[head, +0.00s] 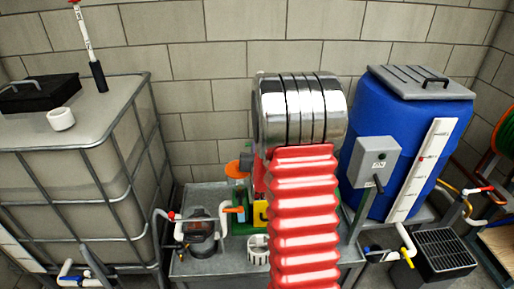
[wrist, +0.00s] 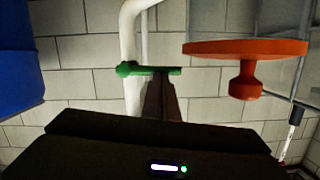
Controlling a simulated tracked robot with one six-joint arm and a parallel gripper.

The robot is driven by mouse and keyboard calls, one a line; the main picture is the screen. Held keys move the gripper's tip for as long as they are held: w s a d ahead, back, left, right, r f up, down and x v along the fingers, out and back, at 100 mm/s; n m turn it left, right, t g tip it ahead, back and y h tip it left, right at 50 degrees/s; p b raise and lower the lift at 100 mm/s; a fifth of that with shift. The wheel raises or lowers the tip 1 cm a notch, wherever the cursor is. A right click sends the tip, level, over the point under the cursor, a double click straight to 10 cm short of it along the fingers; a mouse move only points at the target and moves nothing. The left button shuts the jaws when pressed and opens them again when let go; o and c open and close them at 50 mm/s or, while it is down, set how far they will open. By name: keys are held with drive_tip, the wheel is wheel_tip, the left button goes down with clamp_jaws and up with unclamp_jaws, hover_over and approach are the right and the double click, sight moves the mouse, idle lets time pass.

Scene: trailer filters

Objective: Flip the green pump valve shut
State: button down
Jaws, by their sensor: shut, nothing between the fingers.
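The green valve handle (wrist: 150,70) shows in the wrist view as a flat bar with a rounded knob at its left end. It lies level in the picture, across a white pipe (wrist: 130,35). My gripper (wrist: 161,80) is shut and empty, its dark fingers pointing up in the picture. The fingertips overlap the right part of the green bar; whether they touch it I cannot tell. In the head view my red bellows-covered arm hides my gripper, and I cannot make out the green handle there.
An orange disc with a stem (wrist: 245,48) is close on the right in the wrist view. In the head view a caged tank (head: 75,150) stands left, a blue barrel (head: 400,140) and a grey switch box (head: 374,160) right. The metal bench (head: 205,268) between holds pump parts.

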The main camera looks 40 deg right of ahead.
drive_tip(key=r+v, duration=0.2)
drive_tip(key=v, duration=1)
drive_tip(key=shift+r, duration=0.45)
drive_tip(key=shift+a, duration=0.15)
